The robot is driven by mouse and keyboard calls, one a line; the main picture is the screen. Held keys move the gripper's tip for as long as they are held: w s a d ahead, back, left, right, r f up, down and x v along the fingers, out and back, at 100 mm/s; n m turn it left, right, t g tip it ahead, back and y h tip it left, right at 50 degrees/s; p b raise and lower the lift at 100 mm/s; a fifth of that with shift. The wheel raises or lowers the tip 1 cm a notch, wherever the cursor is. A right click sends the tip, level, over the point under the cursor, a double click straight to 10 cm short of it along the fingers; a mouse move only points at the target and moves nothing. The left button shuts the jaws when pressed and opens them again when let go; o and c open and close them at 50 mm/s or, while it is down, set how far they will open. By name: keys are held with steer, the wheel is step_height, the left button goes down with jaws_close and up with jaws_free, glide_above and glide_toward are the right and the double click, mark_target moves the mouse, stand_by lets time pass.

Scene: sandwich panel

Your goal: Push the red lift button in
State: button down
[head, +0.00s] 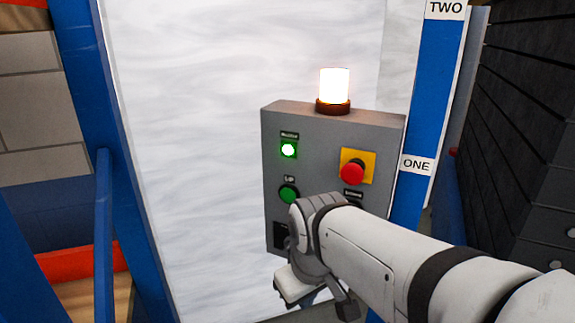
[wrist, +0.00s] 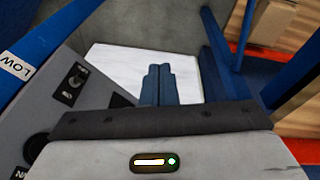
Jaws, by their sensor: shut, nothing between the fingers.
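A red mushroom button (head: 352,172) sits on a yellow plate at the right of the grey control panel (head: 325,130) in the head view. It stands out from the plate. My gripper (wrist: 157,85) is shut and empty, its two dark blue fingers side by side in the wrist view. In the head view its body is in front of the panel's lower part, below the red button and apart from it. The fingertips are mostly hidden there. My arm covers the panel's lower right. The red button cannot be made out in the wrist view.
A green button (head: 288,193) and a lit green lamp (head: 288,150) are on the panel's left. A glowing beacon (head: 334,88) stands on top. A black switch (wrist: 73,85) shows in the wrist view. A blue post (head: 425,130) stands right of the panel.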

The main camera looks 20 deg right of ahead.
mark_target(346, 170)
steer(key=w+d+r+n+h+p, duration=0.1)
steer(key=w+d+r+n+p, duration=0.1)
steer(key=r+n, duration=0.9)
steer(key=w+d+r+n+h+p, duration=0.2)
steer(key=w+d+r+n, duration=0.2)
steer(key=r+n, duration=0.8)
step_height(346, 170, up, 4)
steer(key=shift+w+f+p, duration=0.15)
steer(key=shift+w+p, duration=0.05)
steer(key=shift+p, duration=0.1)
steer(key=shift+f, duration=0.15)
steer(key=w+d+f, duration=0.1)
steer(key=f, duration=0.2)
steer(key=w+d+f, duration=0.2)
steer(key=f, duration=0.1)
steer(key=w+d+f+p, duration=0.1)
steer(key=d+f, duration=0.1)
steer(key=f, duration=0.1)
steer(key=shift+w, duration=0.2)
steer(key=shift+w+d, duration=0.4)
